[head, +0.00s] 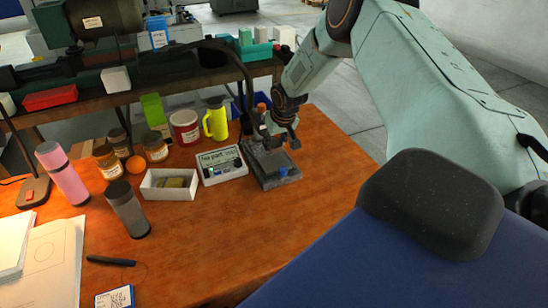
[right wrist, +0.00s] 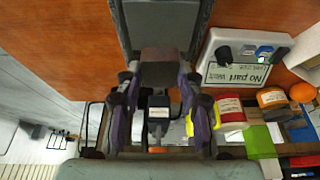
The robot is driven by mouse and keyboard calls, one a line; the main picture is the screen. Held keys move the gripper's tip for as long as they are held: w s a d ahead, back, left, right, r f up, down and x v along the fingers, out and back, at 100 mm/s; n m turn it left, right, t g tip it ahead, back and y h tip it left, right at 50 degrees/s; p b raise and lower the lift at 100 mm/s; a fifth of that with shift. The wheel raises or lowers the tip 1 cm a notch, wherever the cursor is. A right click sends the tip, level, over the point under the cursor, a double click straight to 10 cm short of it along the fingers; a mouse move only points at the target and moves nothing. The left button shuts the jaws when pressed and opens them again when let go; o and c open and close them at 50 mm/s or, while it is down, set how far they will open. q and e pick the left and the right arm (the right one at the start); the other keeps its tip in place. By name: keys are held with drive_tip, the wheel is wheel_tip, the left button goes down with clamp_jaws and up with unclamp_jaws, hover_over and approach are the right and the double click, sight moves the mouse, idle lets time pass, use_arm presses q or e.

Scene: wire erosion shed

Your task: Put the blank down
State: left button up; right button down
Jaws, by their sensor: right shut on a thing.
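My right gripper (head: 277,142) reaches down from the upper right in the head view, over a grey metal fixture (head: 262,180) with a small blue part on it. In the right wrist view the fingertips (right wrist: 160,80) are shut on a dark block, the blank (right wrist: 160,70), gripped at its two sides. The fixture's grey plate (right wrist: 160,22) lies beyond it there. I cannot tell whether the blank touches the fixture. In the head view the blank is mostly hidden by the fingers. My left gripper is not in view.
Left of the fixture stand a white box with a "No part" display (head: 221,165) and a white tray (head: 150,192) holding a brass-coloured piece.

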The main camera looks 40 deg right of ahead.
sight(276, 151)
drive_tip(key=shift+w+d+f, duration=0.1)
drive_tip(key=shift+d+f, duration=0.15)
drive_tip(key=shift+f, duration=0.75)
drive_tip(key=f+b, duration=0.2)
drive_tip(key=f, duration=0.1)
drive_tip(key=shift+a+f, duration=0.1)
drive_tip(key=shift+a, duration=0.25)
drive_tip(key=shift+d+f, duration=0.1)
drive_tip(key=shift+d, duration=0.1)
drive_tip(key=shift+f, duration=0.1)
drive_tip(key=c, duration=1)
unclamp_jaws()
drive_tip(key=shift+a, duration=0.15)
drive_tip(key=shift+c, duration=0.2)
drive_tip(key=shift+o, duration=1)
drive_tip(key=shift+f, duration=0.1)
